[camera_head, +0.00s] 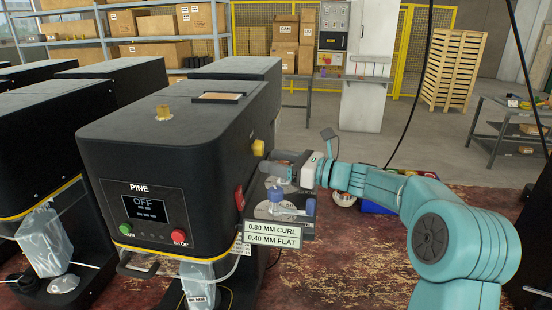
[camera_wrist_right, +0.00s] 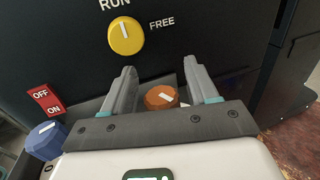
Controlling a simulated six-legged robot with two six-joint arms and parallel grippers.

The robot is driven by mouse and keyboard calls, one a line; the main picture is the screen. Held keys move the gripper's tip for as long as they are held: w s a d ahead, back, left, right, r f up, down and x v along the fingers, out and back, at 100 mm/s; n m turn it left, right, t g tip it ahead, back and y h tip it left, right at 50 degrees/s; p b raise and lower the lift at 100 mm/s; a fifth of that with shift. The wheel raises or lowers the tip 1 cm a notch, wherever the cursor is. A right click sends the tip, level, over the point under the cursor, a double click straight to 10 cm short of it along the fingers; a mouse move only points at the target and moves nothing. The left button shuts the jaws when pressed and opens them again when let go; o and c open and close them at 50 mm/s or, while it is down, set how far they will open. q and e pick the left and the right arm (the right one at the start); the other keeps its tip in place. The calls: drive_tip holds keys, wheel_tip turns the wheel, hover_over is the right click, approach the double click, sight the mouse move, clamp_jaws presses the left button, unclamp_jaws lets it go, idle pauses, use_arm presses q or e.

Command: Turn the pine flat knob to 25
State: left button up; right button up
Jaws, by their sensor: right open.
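The PINE machine (camera_head: 170,150) is a dark box with a screen that reads OFF. On its right side are a yellow knob (camera_head: 259,148) and a red switch (camera_head: 239,198). A blue knob (camera_head: 277,194) stands on a low bracket below my right gripper (camera_head: 268,166). In the right wrist view, an orange knob (camera_wrist_right: 161,97) with a white line shows between the open fingers of my right gripper (camera_wrist_right: 160,66); contact cannot be told. The blue knob (camera_wrist_right: 46,140) is to the left. Which knob is the flat one cannot be read. My left gripper is out of view.
A card (camera_head: 271,236) reads 0.80 MM CURL and 0.40 MM FLAT. The yellow knob (camera_wrist_right: 125,33), marked RUN and FREE, is above the fingers in the wrist view, with the ON/OFF switch (camera_wrist_right: 45,99) at left. Other dark machines (camera_head: 45,140) stand close on the left.

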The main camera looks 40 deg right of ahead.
drive_tip(key=shift+w, duration=0.1)
drive_tip(key=c, duration=1)
drive_tip(key=shift+o, duration=0.2)
drive_tip(key=m+h+b, duration=0.1)
drive_tip(key=h+b, duration=0.1)
drive_tip(key=m+t+h+b, duration=0.1)
drive_tip(key=h+b, duration=0.1)
drive_tip(key=b, duration=0.1)
drive_tip(key=m+h+b, duration=0.1)
drive_tip(key=b, duration=0.1)
drive_tip(key=shift+d+f+m+t+h, duration=0.2)
drive_tip(key=shift+f+m+t+h, duration=0.1)
drive_tip(key=shift+m+h, duration=0.1)
drive_tip(key=shift+d+r+m+h+b, duration=0.1)
drive_tip(key=shift+r+m+h+b, duration=0.1)
drive_tip(key=shift+m+h+b, duration=0.3)
drive_tip(key=shift+r, duration=0.1)
drive_tip(key=o, duration=1)
drive_tip(key=shift+c, duration=0.2)
